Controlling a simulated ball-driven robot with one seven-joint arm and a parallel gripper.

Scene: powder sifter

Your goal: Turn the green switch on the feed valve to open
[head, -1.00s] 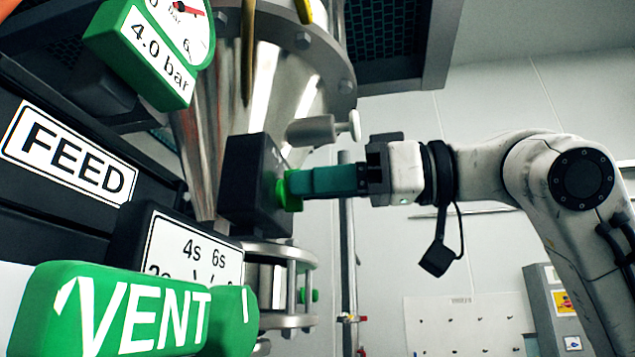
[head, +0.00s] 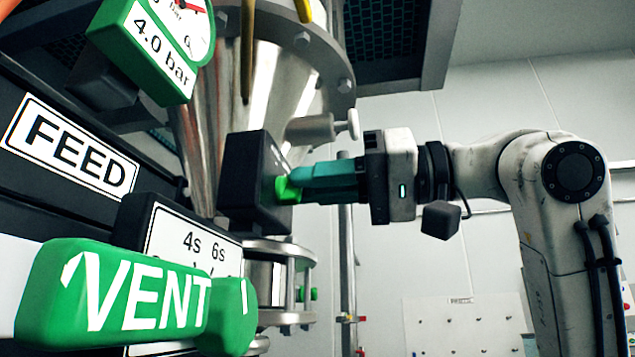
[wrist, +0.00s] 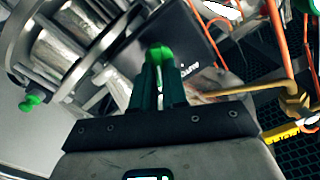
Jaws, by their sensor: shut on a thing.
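The green switch (head: 284,190) sits on the face of a black box (head: 250,180) in front of the steel cone. In the wrist view the switch (wrist: 160,53) shows as a rounded green knob between my fingertips. My gripper (head: 300,183), with teal fingers, reaches in from the right and is shut on the switch. It also shows in the wrist view (wrist: 159,72). The fingers hide part of the switch, and its pointer position cannot be read. Small pale print shows on the box face beside the switch in the wrist view.
A FEED sign (head: 68,158) and a pressure gauge (head: 160,45) are at left. A metal fitting (head: 325,128) sits just above my fingers. Orange pipes (wrist: 275,45) run at right in the wrist view.

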